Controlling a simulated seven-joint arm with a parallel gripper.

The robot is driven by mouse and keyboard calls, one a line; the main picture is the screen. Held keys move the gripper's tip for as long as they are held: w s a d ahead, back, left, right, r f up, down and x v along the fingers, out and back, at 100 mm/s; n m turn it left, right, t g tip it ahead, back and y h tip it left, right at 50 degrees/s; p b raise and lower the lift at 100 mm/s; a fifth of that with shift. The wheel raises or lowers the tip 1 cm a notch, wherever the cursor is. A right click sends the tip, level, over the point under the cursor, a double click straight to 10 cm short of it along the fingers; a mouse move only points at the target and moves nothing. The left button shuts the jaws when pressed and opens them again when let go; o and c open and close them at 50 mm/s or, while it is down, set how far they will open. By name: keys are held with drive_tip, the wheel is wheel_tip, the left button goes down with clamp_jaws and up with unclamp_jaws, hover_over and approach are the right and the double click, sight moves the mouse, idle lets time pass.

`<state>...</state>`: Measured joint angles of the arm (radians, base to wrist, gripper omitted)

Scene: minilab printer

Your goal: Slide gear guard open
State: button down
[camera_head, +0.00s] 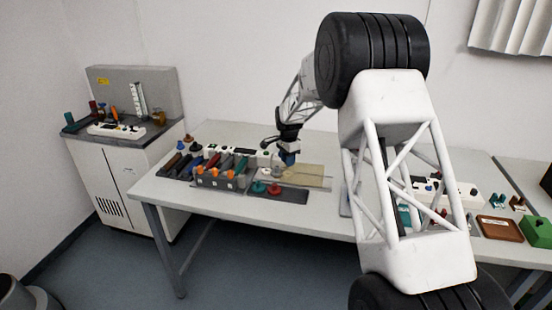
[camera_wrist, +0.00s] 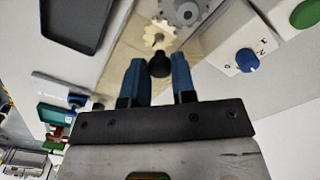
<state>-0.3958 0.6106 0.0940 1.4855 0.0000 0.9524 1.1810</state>
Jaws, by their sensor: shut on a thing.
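The gear guard (camera_wrist: 120,55) looks like a tan, see-through panel in the wrist view. A cream gear (camera_wrist: 158,33) and a grey gear (camera_wrist: 186,11) show near it. A black knob (camera_wrist: 160,67) stands between the two blue fingers of my gripper (camera_wrist: 159,60), which is shut on it. The fingers hide part of the panel. In the head view my gripper (camera_head: 287,158) is small and low over the table, at the left part of the tan guard (camera_head: 305,172). The knob cannot be made out there.
A white box with a blue dial (camera_wrist: 246,60) and a green button (camera_wrist: 306,14) lie right of the fingers in the wrist view. A dark tray (camera_wrist: 72,25) lies left. In the head view, red and green knobs (camera_head: 275,188) and an orange-knobbed block (camera_head: 218,178) are close by.

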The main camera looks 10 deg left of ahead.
sight(295, 168)
drive_tip(key=shift+d, duration=1.45)
drive_tip(key=c, duration=0.9)
unclamp_jaws()
drive_tip(key=shift+c, duration=0.2)
drive_tip(key=shift+r, duration=0.15)
wheel_tip(295, 168, up, 8)
drive_tip(key=shift+f, duration=0.25)
drive_tip(key=shift+r, duration=0.1)
